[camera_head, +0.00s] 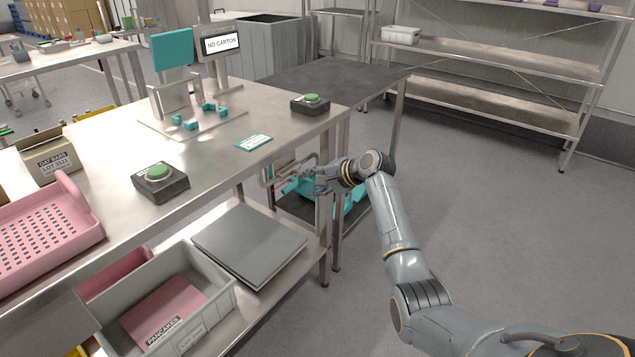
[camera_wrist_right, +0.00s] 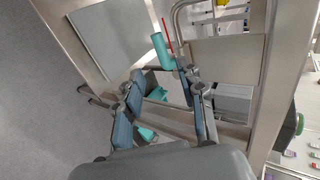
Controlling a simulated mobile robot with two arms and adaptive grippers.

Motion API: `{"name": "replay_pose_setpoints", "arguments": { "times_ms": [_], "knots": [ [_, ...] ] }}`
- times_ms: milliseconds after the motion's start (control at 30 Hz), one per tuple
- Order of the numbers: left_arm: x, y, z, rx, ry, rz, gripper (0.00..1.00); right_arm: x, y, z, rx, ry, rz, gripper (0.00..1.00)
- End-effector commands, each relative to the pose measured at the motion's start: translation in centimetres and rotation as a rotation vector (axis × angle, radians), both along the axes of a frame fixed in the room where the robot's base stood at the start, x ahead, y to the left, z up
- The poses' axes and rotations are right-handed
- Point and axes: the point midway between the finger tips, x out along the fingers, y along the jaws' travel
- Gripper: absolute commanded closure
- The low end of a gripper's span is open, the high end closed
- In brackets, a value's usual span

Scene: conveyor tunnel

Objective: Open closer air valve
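My right gripper (camera_head: 318,180) is at the side of the steel bench, below its top. In the right wrist view the right gripper (camera_wrist_right: 160,75) is open, with its blue-padded fingers apart. A teal cylindrical part (camera_wrist_right: 160,48) with a thin red rod shows just beyond the fingertips; I cannot tell whether it is the air valve. In the head view a teal part (camera_head: 291,186) shows left of the gripper. The closer (camera_head: 173,55) may be the teal-topped device on the bench, beside a screen reading "NO CARTON". My left gripper is out of view.
Two black boxes with green buttons (camera_head: 158,173) (camera_head: 311,99) and a teal label card (camera_head: 253,142) are on the bench top (camera_head: 215,160). Bent metal tubing (camera_head: 290,168) and bench legs are close to the gripper. The floor to the right (camera_head: 500,220) is clear.

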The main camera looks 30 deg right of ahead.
Motion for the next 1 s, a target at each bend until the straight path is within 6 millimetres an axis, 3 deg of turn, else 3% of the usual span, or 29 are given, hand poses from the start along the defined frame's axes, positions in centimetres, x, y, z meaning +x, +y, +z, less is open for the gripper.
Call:
{"name": "replay_pose_setpoints", "arguments": {
  "times_ms": [233, 1000],
  "knots": [
    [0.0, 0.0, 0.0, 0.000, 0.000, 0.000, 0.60, -1.6, -0.7, 1.1, 0.001, 0.002, -0.001, 0.61],
    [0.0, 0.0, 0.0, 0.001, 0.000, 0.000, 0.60, -1.7, -0.8, 1.2, 0.001, 0.000, -0.001, 0.61]
  ]
}}
